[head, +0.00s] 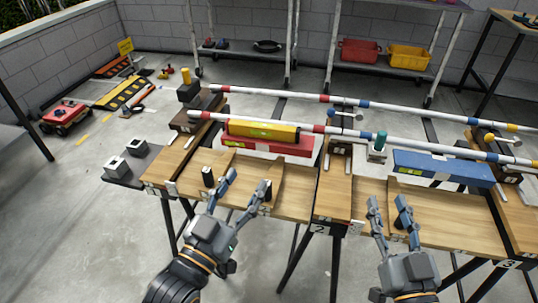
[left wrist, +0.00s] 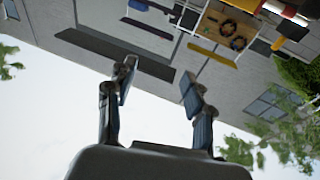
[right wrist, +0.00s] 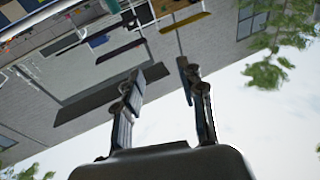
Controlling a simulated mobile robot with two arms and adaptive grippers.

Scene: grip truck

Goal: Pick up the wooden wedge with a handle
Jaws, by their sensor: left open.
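A wooden ramp-like piece on the left part of the table carries a short dark upright grip (head: 208,176), which looks like the wooden wedge with a handle; wedge and tabletop have the same wood colour, so its outline is hard to tell. My left gripper (head: 248,180) is open and empty, just right of that grip and apart from it. Its spread fingers also show in the left wrist view (left wrist: 158,82). My right gripper (head: 387,199) is open and empty at the front edge further right; its fingers are apart in the right wrist view (right wrist: 161,72).
A yellow level (head: 262,130) lies on a red block (head: 268,144) behind my left gripper. A blue block (head: 440,168) lies behind my right gripper. Long striped poles (head: 360,138) run across the table's back. Grey blocks (head: 115,167) sit on a side shelf at left.

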